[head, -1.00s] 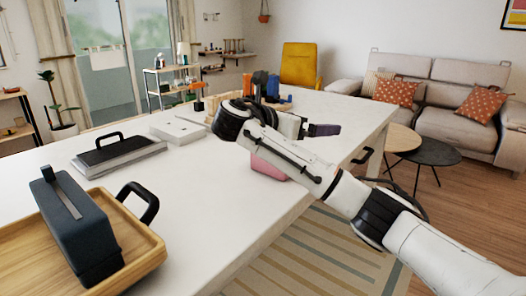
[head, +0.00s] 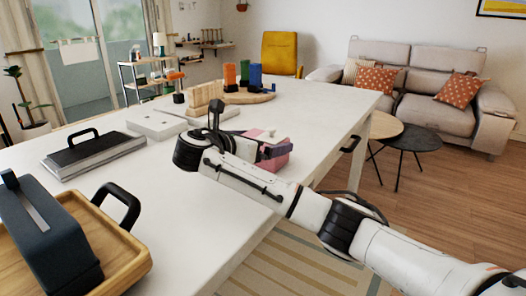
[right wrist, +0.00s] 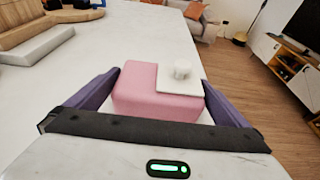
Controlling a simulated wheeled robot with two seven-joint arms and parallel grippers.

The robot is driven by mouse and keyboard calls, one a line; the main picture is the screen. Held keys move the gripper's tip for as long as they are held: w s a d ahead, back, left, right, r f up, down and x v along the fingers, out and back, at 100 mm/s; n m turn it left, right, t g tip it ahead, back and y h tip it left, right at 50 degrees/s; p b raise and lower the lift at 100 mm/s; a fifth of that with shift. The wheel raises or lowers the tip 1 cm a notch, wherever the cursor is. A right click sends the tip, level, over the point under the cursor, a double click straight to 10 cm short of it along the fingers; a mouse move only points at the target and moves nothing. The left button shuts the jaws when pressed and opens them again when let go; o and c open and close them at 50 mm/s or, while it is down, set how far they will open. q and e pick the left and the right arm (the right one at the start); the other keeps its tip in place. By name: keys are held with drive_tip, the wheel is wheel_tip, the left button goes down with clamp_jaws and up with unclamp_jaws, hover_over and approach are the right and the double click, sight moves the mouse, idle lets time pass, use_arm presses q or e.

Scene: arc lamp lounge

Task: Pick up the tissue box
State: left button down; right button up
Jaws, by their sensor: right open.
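The tissue box (head: 282,161) is pink with a white top and sits near the table's right edge in the head view, partly hidden by my right gripper. In the right wrist view the tissue box (right wrist: 155,98) shows a pink body, a pale square panel and a small white tuft. My right gripper (head: 276,149) has purple fingers. In the right wrist view its open fingers (right wrist: 161,84) stand on either side of the box, and I cannot tell whether they touch it. My left gripper is not in view.
The white table (head: 165,185) holds a wooden tray (head: 135,268) with a dark case, a black-handled book-like item (head: 92,156), a white box (head: 156,122) and a round board (head: 250,97) with coloured pieces. Bare tabletop lies left of my right arm.

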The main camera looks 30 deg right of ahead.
drive_tip(key=x, duration=0.4)
drive_tip(key=shift+w+d, duration=0.15)
drive_tip(key=shift+d, duration=0.15)
drive_tip(key=c, duration=1)
